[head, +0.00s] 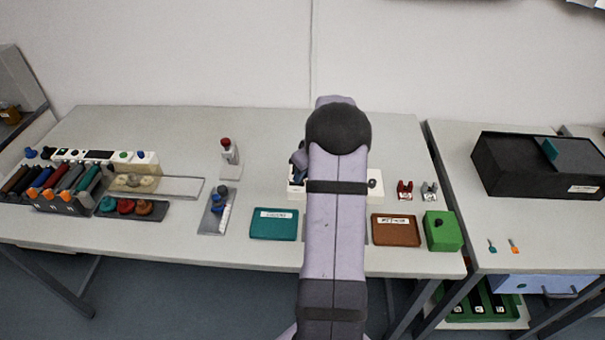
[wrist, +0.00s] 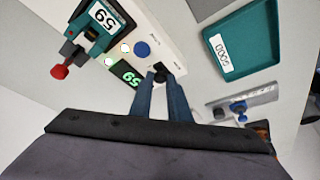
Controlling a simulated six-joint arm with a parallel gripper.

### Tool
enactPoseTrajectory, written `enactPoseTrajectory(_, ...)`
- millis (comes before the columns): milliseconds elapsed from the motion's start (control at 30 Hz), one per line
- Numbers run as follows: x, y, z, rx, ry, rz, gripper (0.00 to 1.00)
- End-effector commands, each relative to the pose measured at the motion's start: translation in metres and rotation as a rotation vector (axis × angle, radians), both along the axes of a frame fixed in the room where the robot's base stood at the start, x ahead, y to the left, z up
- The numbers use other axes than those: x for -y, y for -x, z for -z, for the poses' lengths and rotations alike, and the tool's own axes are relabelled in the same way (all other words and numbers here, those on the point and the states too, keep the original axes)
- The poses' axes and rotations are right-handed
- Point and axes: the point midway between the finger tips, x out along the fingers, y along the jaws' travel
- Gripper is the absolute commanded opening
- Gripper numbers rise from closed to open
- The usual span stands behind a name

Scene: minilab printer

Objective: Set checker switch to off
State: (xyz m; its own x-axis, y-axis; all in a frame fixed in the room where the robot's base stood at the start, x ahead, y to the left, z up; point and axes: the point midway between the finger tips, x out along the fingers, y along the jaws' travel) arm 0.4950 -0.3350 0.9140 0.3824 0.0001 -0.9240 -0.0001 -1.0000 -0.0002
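The checker is a white box (head: 376,193) on the middle table, largely hidden behind my arm in the head view. In the wrist view its panel (wrist: 152,35) shows a lit green display (wrist: 127,73) reading 59, a blue button (wrist: 141,49) and a pale round button. A small black knob (wrist: 160,70), probably the switch, sits at the panel's near end. My gripper (wrist: 161,79) has its fingertips right at this knob, one on each side. Whether they grip it I cannot tell. The gripper also shows partly left of my arm in the head view (head: 298,172).
A teal holder (wrist: 94,37) labelled 59 with a red knob stands close by. A teal tray (head: 274,225), a brown tray (head: 396,230) and a green box (head: 443,231) lie along the front. A stand with a red top (head: 229,158) is left. Clear tabletop lies behind.

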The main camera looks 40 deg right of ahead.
Motion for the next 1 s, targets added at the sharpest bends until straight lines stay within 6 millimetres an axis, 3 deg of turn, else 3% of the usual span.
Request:
enactPoseTrajectory(267,-0.017,-0.018,0.001,0.002,0.002,-0.003,0.0)
enactPoseTrajectory(533,-0.019,-0.02,-0.001,0.002,-0.001,0.0,0.0)
enactPoseTrajectory(567,-0.02,-0.02,-0.001,0.002,-0.001,0.0,0.23)
enactPoseTrajectory(600,-0.02,-0.02,-0.001,0.002,-0.001,0.0,0.33)
enactPoseTrajectory(1000,-0.018,-0.018,-0.003,0.001,0.001,0.0,0.35)
